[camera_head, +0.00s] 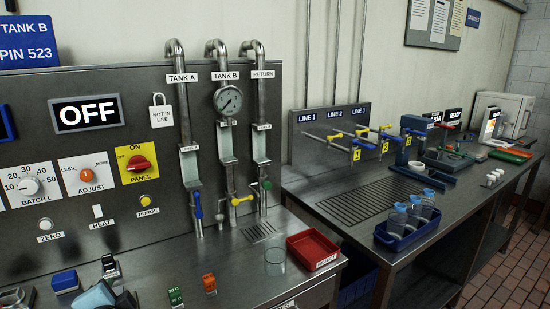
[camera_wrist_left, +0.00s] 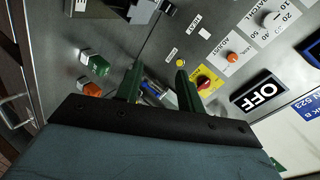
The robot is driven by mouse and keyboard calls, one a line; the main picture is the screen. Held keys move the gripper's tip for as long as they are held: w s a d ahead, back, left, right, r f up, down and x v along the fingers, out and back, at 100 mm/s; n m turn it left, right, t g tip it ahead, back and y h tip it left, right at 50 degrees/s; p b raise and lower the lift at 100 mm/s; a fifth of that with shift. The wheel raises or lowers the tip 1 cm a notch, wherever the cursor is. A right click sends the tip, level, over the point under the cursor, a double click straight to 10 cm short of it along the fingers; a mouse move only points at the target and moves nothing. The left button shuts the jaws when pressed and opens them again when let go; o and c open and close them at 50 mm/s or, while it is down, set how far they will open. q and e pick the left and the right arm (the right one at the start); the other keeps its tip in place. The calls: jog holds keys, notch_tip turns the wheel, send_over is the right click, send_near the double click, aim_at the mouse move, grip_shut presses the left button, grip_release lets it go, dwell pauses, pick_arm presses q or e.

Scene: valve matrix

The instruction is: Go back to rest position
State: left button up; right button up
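My left gripper (camera_wrist_left: 158,78) shows in the left wrist view with its two green fingers apart and nothing held between them. A small blue and metal part shows beyond the gap, without visible contact. In the head view, a teal part of my left arm (camera_head: 95,297) is at the bottom left edge, low in front of the panel; the fingertips are not clear there. My right gripper is in neither view. The OFF display (camera_head: 86,114), red PANEL switch (camera_head: 138,163) and yellow PURGE button (camera_head: 145,200) are on the steel panel, apart from the gripper.
An orange block (camera_head: 209,283), a green block (camera_head: 175,297) and a blue block (camera_head: 65,280) stand on the counter. A clear beaker (camera_head: 275,262) and a red tray (camera_head: 313,250) are farther right. Pipes with a blue valve handle (camera_head: 198,205) rise behind. A second bench holds blue-lidded cups (camera_head: 414,210).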

pick_arm(q)
jog(key=s+d+f+n+g+h, duration=0.4)
jog(key=s+f, duration=0.4)
jog(key=s, duration=0.5)
jog(key=s+d+f+n+g+h, duration=0.25)
jog(key=s+d+f+g, duration=0.25)
jog(key=s+f, duration=0.5)
notch_tip(320, 180, down, 21)
jog(key=s, duration=0.3)
jog(key=s+a+f+g, duration=0.2)
jog(key=s+a+f, duration=0.1)
jog(key=s+f, duration=1.3)
jog(key=shift+s+f, duration=0.25)
jog(key=shift+f, duration=0.1)
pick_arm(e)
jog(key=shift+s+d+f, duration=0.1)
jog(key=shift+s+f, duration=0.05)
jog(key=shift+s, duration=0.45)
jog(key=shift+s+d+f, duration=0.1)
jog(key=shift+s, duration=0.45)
pick_arm(q)
jog(key=shift+y, duration=0.25)
